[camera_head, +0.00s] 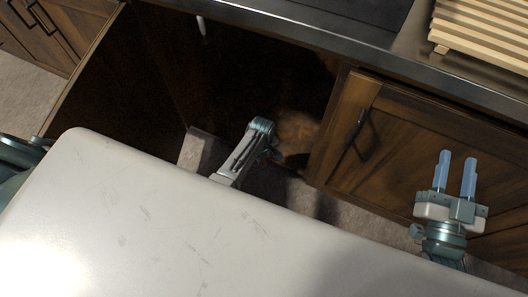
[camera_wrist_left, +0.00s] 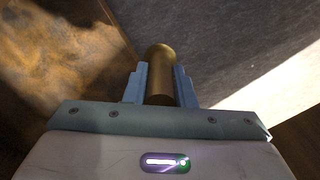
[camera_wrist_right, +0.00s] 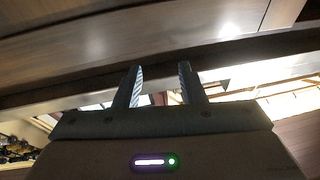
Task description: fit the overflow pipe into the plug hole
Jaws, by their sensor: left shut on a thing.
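In the left wrist view my left gripper (camera_wrist_left: 160,68) is shut on a brass-coloured cylinder (camera_wrist_left: 160,85), which stands up between the two blue fingers. I cannot tell from its visible part whether it is the overflow pipe. In the head view my left arm reaches down into the dark open cabinet, and its fingers and the cylinder are hidden there. My right gripper (camera_head: 458,157) is open and empty in front of the closed cabinet door; its parted fingers also show in the right wrist view (camera_wrist_right: 160,67). I see no plug hole in any view.
The dark open cabinet has its door (camera_head: 90,65) swung out at left. A closed wooden door (camera_head: 410,150) with a dark handle is at right. A metal-edged counter (camera_head: 300,32) runs above, with a slatted wooden rack (camera_head: 490,35). A thin white piece (camera_head: 201,28) hangs near the opening.

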